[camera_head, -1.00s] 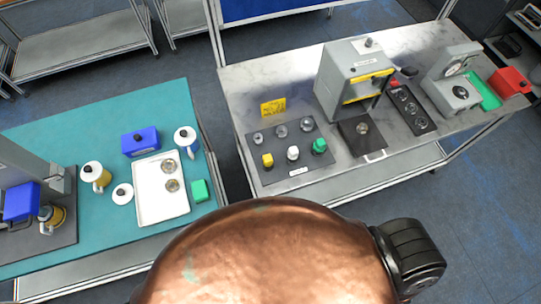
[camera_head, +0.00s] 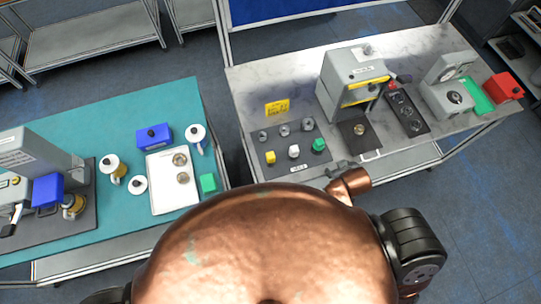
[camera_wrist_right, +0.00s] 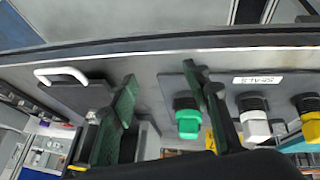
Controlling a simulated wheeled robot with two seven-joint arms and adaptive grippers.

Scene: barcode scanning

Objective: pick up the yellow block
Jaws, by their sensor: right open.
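The yellow block (camera_head: 271,158) sits on the dark panel (camera_head: 268,172) at the front left of the marble bench, left of a white block (camera_head: 293,151) and a green block (camera_head: 318,145). In the right wrist view the yellow block (camera_wrist_right: 309,120) is at the right edge, partly cut off. My right gripper (camera_head: 338,171) is at the bench's front edge, right of the panel and apart from the yellow block. In its wrist view its two fingers (camera_wrist_right: 166,100) are spread and empty, with the green block (camera_wrist_right: 188,122) nearer than the yellow one. My left gripper is not in view.
A grey machine (camera_head: 354,83) and a dark plate (camera_head: 360,136) with a handle stand right of the panel. A yellow sign (camera_head: 277,109) lies behind it. A gap separates this bench from the teal table (camera_head: 105,125) with a white tray (camera_head: 165,197).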

